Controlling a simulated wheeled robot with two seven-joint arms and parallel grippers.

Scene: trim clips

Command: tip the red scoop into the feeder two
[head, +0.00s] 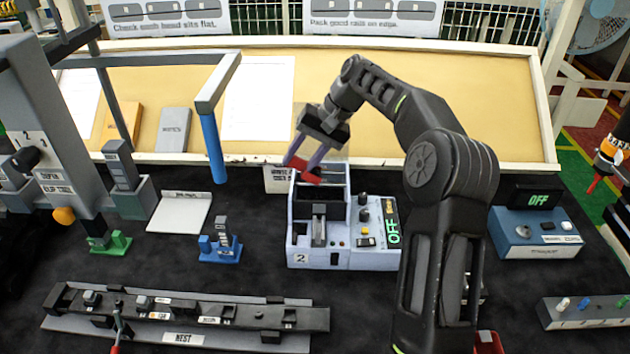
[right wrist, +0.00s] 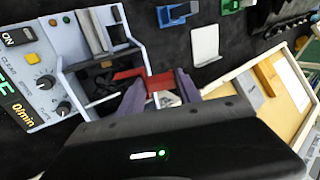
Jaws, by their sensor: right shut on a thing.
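The red scoop (head: 306,174) is in my right gripper (head: 304,160), whose purple fingers are shut on it. In the head view it hangs over the back left part of feeder two (head: 308,260), slanting down to the right. Feeder two is a pale blue box marked 2, with an open top and a green OFF display. In the right wrist view the red scoop (right wrist: 130,74) shows between the fingertips (right wrist: 160,88), near the open hopper of feeder two (right wrist: 98,62). I cannot see what the scoop contains. My left gripper is not in view.
A blue box with an OFF display (head: 540,232) stands to the right. A blue clip stand (head: 220,248) and a white plate (head: 180,212) lie left of the feeder. The long nest rail (head: 250,318) is in front. A red container (head: 488,343) is partly hidden by my right arm.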

